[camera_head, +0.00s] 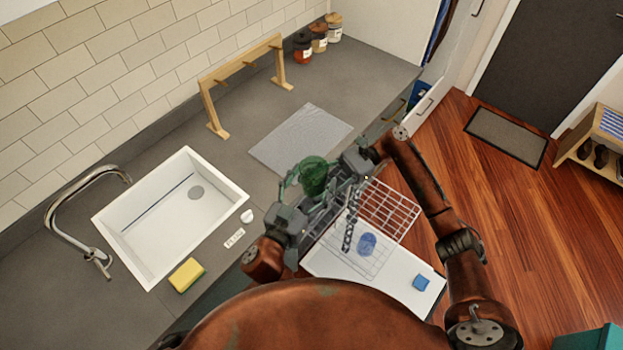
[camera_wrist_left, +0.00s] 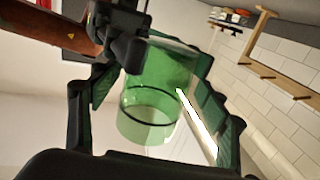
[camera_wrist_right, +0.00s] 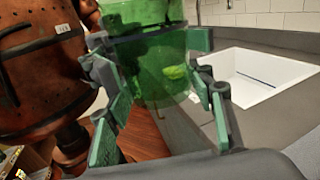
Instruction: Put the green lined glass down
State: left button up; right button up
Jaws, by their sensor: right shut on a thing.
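The green lined glass (camera_head: 314,170) is a see-through green cup with a dark line around it, held up in front of me between my two grippers. My right gripper (camera_head: 338,178) is shut on the glass, and the right wrist view shows the glass (camera_wrist_right: 150,50) between its finger pads. My left gripper (camera_head: 303,196) is close on the other side. In the left wrist view its fingers stand apart on both sides of the glass (camera_wrist_left: 150,105), with some gap visible. The grippers partly hide the glass in the head view.
A grey mat (camera_head: 300,137) lies clear on the counter beyond the glass. A wooden peg rack (camera_head: 243,72) and several jars (camera_head: 319,38) stand behind it. A white sink (camera_head: 170,217) and a yellow sponge (camera_head: 187,275) are to the left. A wire rack (camera_head: 392,208) is below right.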

pick_arm(q)
jog(key=shift+w+a, duration=0.1)
jog(key=shift+a, duration=0.05)
jog(key=c, duration=1.2)
jog(key=shift+c, duration=0.9)
pick_arm(e)
jog(key=o, duration=1.2)
